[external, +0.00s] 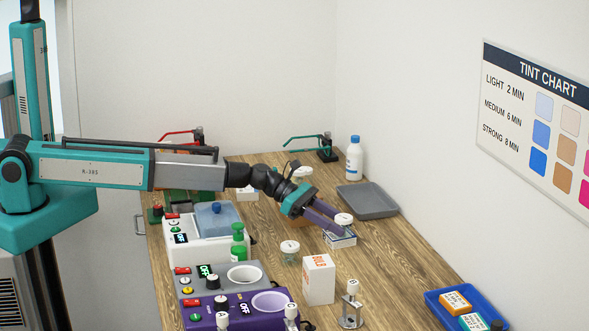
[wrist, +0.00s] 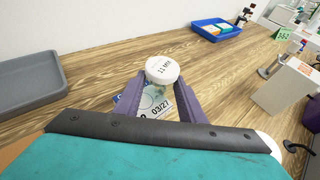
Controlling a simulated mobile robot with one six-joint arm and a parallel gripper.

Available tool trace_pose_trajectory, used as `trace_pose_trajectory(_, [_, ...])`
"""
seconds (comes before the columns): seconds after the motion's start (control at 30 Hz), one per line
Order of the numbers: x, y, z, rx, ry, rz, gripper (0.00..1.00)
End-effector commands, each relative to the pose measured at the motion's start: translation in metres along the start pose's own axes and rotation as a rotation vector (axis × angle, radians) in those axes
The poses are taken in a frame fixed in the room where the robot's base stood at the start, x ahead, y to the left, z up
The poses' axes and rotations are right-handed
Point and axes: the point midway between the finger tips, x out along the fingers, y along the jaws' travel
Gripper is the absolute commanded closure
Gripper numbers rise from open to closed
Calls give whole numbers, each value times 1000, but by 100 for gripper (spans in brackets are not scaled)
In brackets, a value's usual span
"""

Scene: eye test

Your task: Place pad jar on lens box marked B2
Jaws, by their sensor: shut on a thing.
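My gripper (external: 336,226) is shut on a small clear jar with a white lid, the pad jar (external: 344,219). In the wrist view, the jar's lid (wrist: 162,70) has small dark print and sits upright between the purple fingers (wrist: 162,95). A lens box (external: 341,240) with a white label lies directly below the jar. Its label in the wrist view (wrist: 160,111) shows "03/27", partly covered by the fingers. I cannot read a B2 mark. I cannot tell whether the jar touches the box.
A similar white-lidded jar (external: 290,252) and a white carton (external: 318,279) stand nearer the camera. A grey tray (external: 368,201) and a white bottle (external: 354,160) are behind. A blue tray (external: 440,311) is at the front right. Machines line the left side. Wood right of the box is clear.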

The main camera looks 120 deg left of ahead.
Motion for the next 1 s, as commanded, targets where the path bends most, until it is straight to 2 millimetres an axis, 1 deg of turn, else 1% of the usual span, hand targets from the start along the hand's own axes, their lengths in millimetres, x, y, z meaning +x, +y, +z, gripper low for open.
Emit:
trace_pose_trajectory(0.43, [2,0,-4,1,0,0,86])
trace_pose_trajectory(0.47, [1,0,-3,1,0,0,59])
trace_pose_trajectory(0.53, [1,0,-3,1,0,0,47])
trace_pose_trajectory(0.57, [1,0,-3,1,0,0,45])
trace_pose_trajectory(1.0, [-1,0,0,0,0,0,45])
